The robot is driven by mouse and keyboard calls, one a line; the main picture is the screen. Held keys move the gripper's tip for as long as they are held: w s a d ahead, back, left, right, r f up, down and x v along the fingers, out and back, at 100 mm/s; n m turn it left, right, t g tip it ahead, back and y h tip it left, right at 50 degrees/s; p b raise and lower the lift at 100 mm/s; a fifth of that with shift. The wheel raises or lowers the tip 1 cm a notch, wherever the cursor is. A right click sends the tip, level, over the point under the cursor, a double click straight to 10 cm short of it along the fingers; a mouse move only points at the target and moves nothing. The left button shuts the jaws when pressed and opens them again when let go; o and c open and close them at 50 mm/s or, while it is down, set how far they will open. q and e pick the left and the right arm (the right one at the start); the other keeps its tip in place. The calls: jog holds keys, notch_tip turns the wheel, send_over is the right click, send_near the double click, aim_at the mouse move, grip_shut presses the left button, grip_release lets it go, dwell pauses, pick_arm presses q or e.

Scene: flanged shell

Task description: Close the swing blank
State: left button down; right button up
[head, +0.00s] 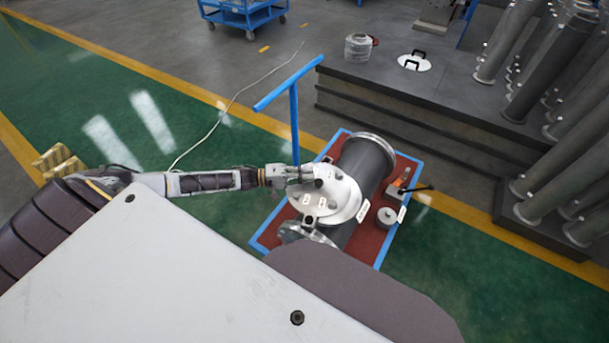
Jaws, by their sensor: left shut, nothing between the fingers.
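The flanged shell (367,167) is a dark grey cylinder with a metal rim at its far end, lying on a red mat (268,236) with a blue border. A pale round blank (346,203) with small labels and dark knobs sits at the shell's near left side. I cannot tell whether it lies flush on an opening. My left gripper (312,176) is shut and empty at the blank's upper left edge. It overlaps part of the blank, and contact is unclear. A metal flanged piece (305,232) shows below the blank, partly hidden by my body. My right gripper is not in view.
A blue T-shaped stand (294,115) rises just behind my left gripper. A small grey round part (387,217) and an orange tool (398,183) lie on the mat's right side. A dark platform (420,95) with several grey pipes stands behind.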

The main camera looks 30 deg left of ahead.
aim_at(321, 176)
pick_arm(q)
jog(key=shift+w+d+m+g+h+b, duration=0.35)
jog(key=shift+d+m+g, duration=0.1)
jog(key=shift+d+g, duration=0.15)
jog(key=shift+w+d+m+g+h+b, duration=0.25)
jog(key=shift+w+d+m+g+h, duration=0.15)
jog(key=shift+d+g, duration=0.2)
jog(key=shift+w+d, duration=0.2)
jog(key=shift+d, duration=0.8)
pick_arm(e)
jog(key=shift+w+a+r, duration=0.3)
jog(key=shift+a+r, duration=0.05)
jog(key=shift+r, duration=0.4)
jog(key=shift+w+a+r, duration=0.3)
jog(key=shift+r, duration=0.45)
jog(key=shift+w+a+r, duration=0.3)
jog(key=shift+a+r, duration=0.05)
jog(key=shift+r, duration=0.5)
